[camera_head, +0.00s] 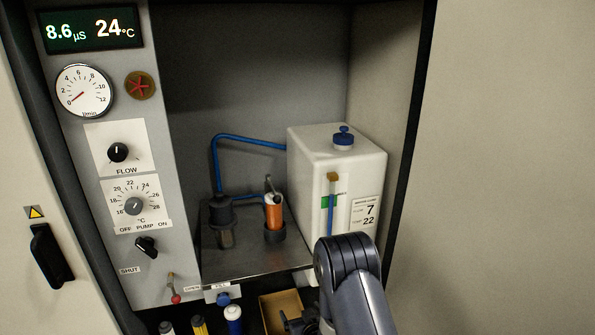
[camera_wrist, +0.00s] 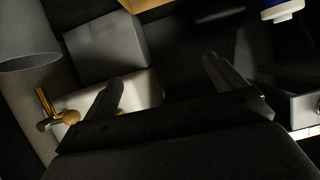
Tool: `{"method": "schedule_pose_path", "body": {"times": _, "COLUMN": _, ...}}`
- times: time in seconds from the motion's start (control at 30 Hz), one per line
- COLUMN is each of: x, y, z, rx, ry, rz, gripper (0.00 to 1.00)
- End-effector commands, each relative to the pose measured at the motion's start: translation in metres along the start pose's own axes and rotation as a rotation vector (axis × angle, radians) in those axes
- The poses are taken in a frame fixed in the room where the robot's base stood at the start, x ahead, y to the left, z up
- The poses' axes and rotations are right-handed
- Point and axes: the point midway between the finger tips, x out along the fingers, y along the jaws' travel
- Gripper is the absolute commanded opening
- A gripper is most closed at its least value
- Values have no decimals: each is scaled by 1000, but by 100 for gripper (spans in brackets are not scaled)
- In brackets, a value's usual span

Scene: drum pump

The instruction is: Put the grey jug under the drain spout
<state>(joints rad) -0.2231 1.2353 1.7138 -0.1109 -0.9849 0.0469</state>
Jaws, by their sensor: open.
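In the wrist view, my gripper (camera_wrist: 165,86) is open, its two dark fingers apart with nothing seen between them. A grey round vessel or pipe with a dark oval end (camera_wrist: 28,62) is at the upper left; I cannot tell if it is the grey jug. A brass tap-like fitting (camera_wrist: 45,103) is left of the left finger, beside a pale block (camera_wrist: 140,90) partly hidden by that finger. I cannot tell if the fitting is the drain spout. In the head view, my gripper is low, below the shelf, and mostly hidden by my arm.
A grey box-like block (camera_wrist: 106,45) lies beyond the left finger. A blue-and-white bottle (camera_head: 233,318), a yellow one (camera_head: 199,326) and a cardboard box (camera_head: 281,309) stand below the metal shelf (camera_head: 250,262). The space underneath is dark.

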Motion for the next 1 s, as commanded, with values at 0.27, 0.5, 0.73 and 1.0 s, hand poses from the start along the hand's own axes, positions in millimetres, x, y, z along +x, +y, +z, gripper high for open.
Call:
{"method": "schedule_pose_path", "body": {"times": 0.27, "x": 1, "y": -49, "z": 0, "rx": -2, "ry": -1, "rz": -4, "gripper": 90}}
{"method": "schedule_pose_path", "body": {"times": 0.5, "x": -20, "y": -34, "z": -23, "rx": 9, "ry": -1, "rz": 22, "gripper": 90}}
{"method": "schedule_pose_path", "body": {"times": 0.73, "x": -39, "y": -22, "z": -40, "rx": 17, "ry": 0, "rz": 43, "gripper": 90}}
{"method": "schedule_pose_path", "body": {"times": 1.0, "x": -62, "y": -8, "z": -61, "rx": 26, "ry": 0, "rz": 67, "gripper": 90}}
